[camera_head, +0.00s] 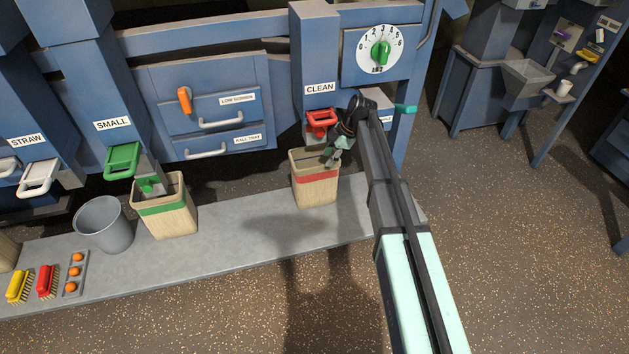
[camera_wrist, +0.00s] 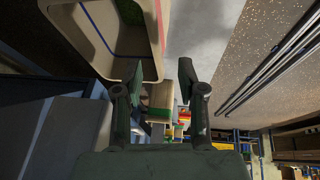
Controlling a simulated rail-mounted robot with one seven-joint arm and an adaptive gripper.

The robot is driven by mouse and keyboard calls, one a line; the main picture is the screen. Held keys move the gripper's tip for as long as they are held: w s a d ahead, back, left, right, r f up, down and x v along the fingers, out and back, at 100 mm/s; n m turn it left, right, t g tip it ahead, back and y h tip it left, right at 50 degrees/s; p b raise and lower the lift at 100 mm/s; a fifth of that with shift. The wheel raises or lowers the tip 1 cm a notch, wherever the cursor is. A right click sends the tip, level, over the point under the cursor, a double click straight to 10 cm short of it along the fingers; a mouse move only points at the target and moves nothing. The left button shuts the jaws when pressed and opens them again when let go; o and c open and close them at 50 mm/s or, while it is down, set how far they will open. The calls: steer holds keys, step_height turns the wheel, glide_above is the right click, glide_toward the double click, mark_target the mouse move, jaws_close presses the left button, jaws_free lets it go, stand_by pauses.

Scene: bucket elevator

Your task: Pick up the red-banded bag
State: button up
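The red-banded bag (camera_head: 317,188) is a tan, open-topped bag with a red band near its rim. It stands upright on the grey ledge under the CLEAN spout. My gripper (camera_head: 335,156) is at its right rear rim, reaching down from the right. In the wrist view the bag's rim (camera_wrist: 153,52) fills the upper left, and its open mouth shows. The left finger overlaps the rim and mouth; the right finger is outside. I cannot tell whether either touches the bag.
The red CLEAN handle (camera_head: 320,120) and spout are just above the bag. A green-banded bag (camera_head: 168,212) and a grey bucket (camera_head: 104,226) stand to the left. The ledge (camera_head: 245,222) between the bags is bare. Brushes lie at far left.

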mark_target(318, 174)
steer(key=p+x, duration=0.1)
steer(key=x, duration=0.9)
steer(key=shift+w+f, duration=0.1)
steer(key=shift+f, duration=0.15)
steer(key=shift+f, duration=0.25)
stand_by(0.3)
